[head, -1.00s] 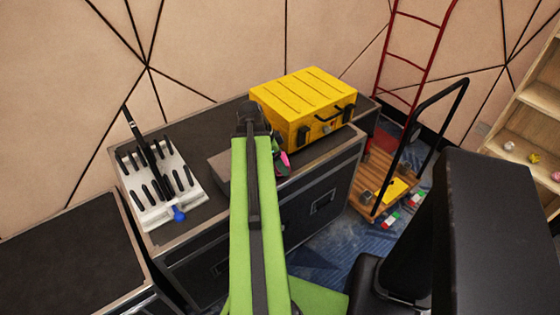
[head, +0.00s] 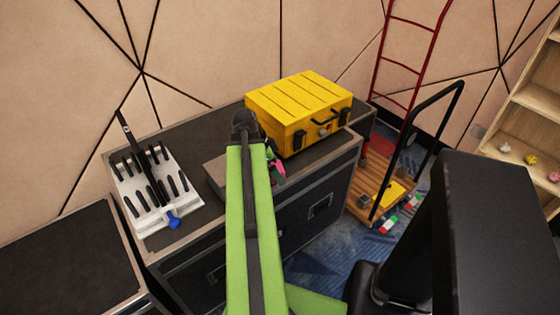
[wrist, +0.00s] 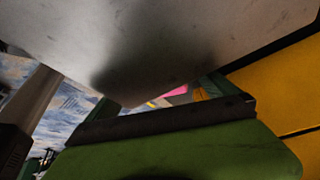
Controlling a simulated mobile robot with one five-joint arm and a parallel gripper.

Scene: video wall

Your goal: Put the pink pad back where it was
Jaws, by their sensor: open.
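A small pink piece (head: 279,168), probably the pink pad, shows just right of my arm in the head view, below the front of the yellow case. It also shows as a pink patch (wrist: 177,91) beyond my gripper in the wrist view. Its shape is mostly hidden. My gripper (head: 272,154) is largely hidden behind my green arm in the head view, close beside the pink piece. In the wrist view my gripper (wrist: 160,100) is open, with the pink patch between or beyond its fingers. I cannot tell whether they touch.
The yellow case (head: 300,105) stands on the black flight case (head: 200,235), with a grey slab (head: 214,172) left of my arm. A white rack (head: 152,200) with black tools and a blue-ended tool (head: 172,222) stands left. A trolley (head: 375,190) is right.

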